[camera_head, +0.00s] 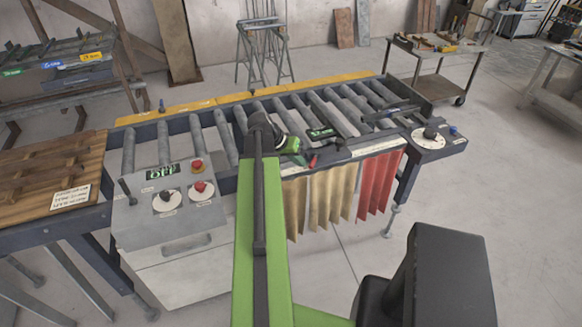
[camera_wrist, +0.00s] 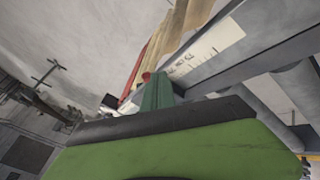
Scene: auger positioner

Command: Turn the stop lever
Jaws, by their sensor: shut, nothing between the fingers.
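My gripper (camera_head: 301,151) is shut and empty at the near rail of the roller conveyor, at the end of my green arm. A small red-tipped part (camera_head: 312,161), which looks like the stop lever, shows right beside the fingers. I cannot tell whether they touch. In the wrist view a red knob (camera_wrist: 147,77) shows at the end of a dark green piece, beside a white scale strip (camera_wrist: 208,50) on the rail. My own green body fills the bottom of that view and hides what lies below. The fingers do not show clearly there.
A grey control box (camera_head: 150,215) with knobs and red buttons stands at the left. Tan and red strip curtains (camera_head: 375,184) hang below the near rail. A plate with a black knob (camera_head: 431,131) is at the conveyor's right end.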

